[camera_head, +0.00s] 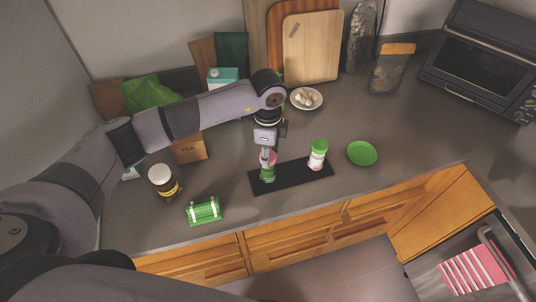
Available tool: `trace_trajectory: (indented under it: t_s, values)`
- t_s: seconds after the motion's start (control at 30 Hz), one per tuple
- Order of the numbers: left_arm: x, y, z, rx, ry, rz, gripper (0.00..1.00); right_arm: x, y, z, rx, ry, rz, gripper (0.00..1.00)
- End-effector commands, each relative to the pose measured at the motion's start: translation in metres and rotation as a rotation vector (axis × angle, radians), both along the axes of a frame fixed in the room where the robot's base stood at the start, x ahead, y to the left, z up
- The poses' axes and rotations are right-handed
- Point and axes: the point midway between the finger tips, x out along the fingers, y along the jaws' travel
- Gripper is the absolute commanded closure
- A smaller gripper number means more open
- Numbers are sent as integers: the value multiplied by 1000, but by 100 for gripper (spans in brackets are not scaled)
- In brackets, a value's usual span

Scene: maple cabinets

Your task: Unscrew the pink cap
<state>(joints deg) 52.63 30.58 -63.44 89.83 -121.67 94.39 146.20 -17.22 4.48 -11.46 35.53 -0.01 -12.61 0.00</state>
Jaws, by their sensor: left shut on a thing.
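A small green jar (268,176) with a pink cap (264,157) stands upright on a black mat (291,181) near the counter's front edge. My left gripper (267,154) points down from above and is shut on the pink cap. The fingers hide part of the cap, so I cannot tell how it sits on the jar. A second jar, white and pink with a green cap (319,145), stands upright on the mat to the right. My right gripper is not in view.
A green plate (362,152) lies right of the mat. A green bundle (204,210) and a dark jar with a white lid (162,181) are to the left. Behind stand a TEA box (189,148), a white bowl (306,98) and cutting boards (311,47). A toaster oven (483,70) is at right.

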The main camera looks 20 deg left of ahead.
Motion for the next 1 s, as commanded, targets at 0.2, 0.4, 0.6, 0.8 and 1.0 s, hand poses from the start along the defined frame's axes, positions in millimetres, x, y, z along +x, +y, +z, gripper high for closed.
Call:
trace_trajectory:
  t_s: [0.2,0.4,0.6,0.8,1.0]
  values:
    - [-3,0,-4,3,8,46,88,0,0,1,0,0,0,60]
    - [-3,0,-5,3,9,44,88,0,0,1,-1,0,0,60]
    - [-4,-1,-3,2,12,163,88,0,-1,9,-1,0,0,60]
    - [-4,0,-2,4,13,363,88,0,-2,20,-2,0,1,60]
    - [-4,-2,-2,0,12,520,88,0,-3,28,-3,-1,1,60]
